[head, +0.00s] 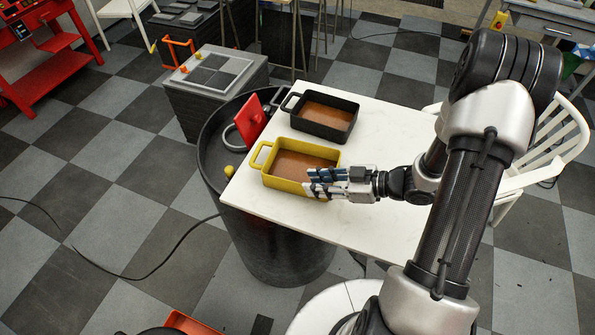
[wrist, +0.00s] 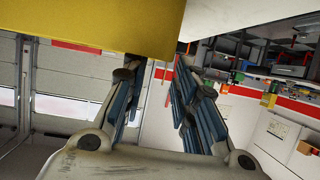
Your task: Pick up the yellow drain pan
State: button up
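The yellow drain pan (head: 284,185) sits upright on a white tabletop, with a brown inside and a loop handle at its left end. My gripper (head: 311,180) is at the pan's right front corner, reaching in from the right. Its fingers overlap the pan's right end in the head view. In the wrist view the yellow pan (wrist: 90,28) fills the upper left. My gripper (wrist: 158,75) shows there with its two blue-padded fingers apart and a gap between them. The pan's end lies close at the fingertips; I cannot tell whether they touch it.
A black pan (head: 323,130) with a brown inside stands behind the yellow one. A red plate-like thing (head: 250,121) and a small yellow ball (head: 229,171) are to the left, by a dark drum (head: 265,245). A white chair (head: 540,150) stands right. The front tabletop (head: 350,220) is clear.

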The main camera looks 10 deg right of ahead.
aim_at(289, 182)
jog(key=b+x, duration=0.2)
jog(key=x, duration=0.6)
jog(key=shift+a, duration=0.25)
jog(key=shift+c, duration=0.4)
grip_shut()
